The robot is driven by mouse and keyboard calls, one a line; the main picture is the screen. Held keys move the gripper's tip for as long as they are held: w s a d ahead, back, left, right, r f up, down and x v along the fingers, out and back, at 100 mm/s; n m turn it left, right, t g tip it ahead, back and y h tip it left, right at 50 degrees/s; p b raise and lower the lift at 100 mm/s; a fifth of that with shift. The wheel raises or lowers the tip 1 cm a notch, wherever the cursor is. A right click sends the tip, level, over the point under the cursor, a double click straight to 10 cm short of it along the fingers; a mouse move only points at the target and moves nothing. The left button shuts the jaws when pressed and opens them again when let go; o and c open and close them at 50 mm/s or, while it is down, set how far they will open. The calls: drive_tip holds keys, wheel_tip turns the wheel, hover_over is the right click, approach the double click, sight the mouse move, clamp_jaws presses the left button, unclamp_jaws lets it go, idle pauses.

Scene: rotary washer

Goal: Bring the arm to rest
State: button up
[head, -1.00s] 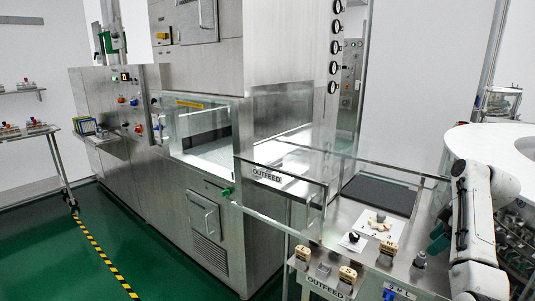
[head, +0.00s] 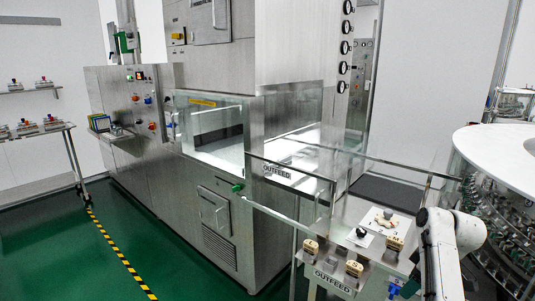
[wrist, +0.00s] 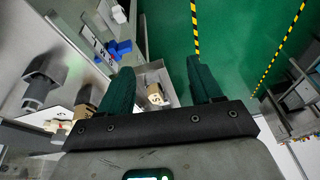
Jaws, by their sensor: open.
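My gripper (wrist: 160,82) shows in the wrist view with its two dark green fingers spread apart and nothing held between them. Beyond the fingers are a tan block-shaped piece (wrist: 155,97) and the green floor, both apart from the fingers. My white arm stands at the lower right of the head view, in front of the outfeed bench (head: 345,210). The gripper itself is not clearly seen in the head view.
Tan blocks (head: 354,268) sit along the outfeed bench's front edge. Glass rails surround the bench. The steel washer (head: 225,190) fills the middle. A round white machine (head: 500,150) stands at the right. The green floor (head: 60,250) at the left is clear.

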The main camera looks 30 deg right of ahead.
drive_tip(key=s+a+f+m+g, duration=0.1)
drive_tip(key=s+a+f, duration=0.3)
drive_tip(key=a, duration=0.5)
drive_tip(key=s+a+f+m, duration=0.1)
drive_tip(key=s+a+f, duration=0.1)
drive_tip(key=a+f, duration=0.6)
drive_tip(key=s+a+m+g+h, duration=0.1)
drive_tip(key=s+a, duration=1.4)
drive_tip(key=s, duration=0.1)
drive_tip(key=shift+r+m+h, duration=0.3)
drive_tip(key=shift+r, duration=0.1)
